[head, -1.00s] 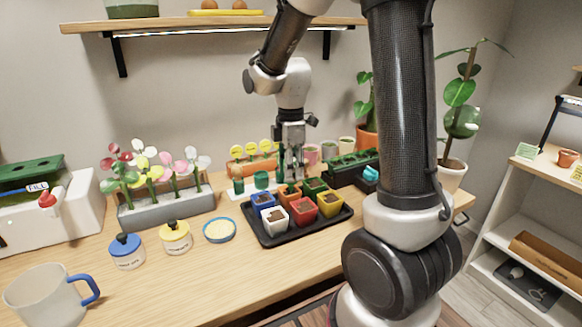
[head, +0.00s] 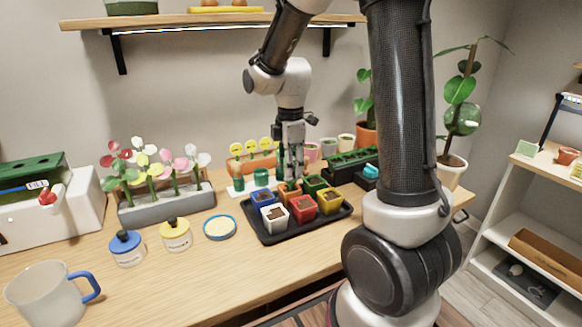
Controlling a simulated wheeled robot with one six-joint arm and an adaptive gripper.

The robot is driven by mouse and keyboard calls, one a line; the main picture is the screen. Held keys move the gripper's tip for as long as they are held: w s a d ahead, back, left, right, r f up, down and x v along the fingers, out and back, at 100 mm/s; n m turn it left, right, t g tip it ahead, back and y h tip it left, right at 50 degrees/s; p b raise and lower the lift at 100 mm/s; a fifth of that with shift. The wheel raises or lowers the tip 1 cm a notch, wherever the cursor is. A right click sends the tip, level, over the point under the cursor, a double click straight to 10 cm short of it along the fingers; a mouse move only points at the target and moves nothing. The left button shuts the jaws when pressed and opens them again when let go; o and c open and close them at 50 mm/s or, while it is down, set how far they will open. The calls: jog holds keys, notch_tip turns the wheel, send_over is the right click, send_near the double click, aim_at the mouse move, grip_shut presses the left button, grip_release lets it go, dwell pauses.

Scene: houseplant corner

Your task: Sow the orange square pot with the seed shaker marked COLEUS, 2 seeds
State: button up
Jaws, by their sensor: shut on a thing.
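The orange square pot (head: 289,191) stands in the back row of a black tray (head: 270,240), partly hidden by other pots. My gripper (head: 293,176) points down just above and behind that pot. It is shut on what looks like a seed shaker, mostly hidden by the fingers; I cannot read any marking. Whether seeds lie in the orange pot cannot be told.
Blue (head: 262,198), white (head: 273,217), red (head: 303,208), yellow (head: 329,202) and green (head: 315,185) pots crowd the tray. A flower planter (head: 168,203), two labelled jars and a shallow blue dish (head: 219,228) stand left. A dark green seedling tray (head: 350,165) is behind right.

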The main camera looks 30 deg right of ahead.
dwell(0.3)
jog(key=shift+r, duration=3.5)
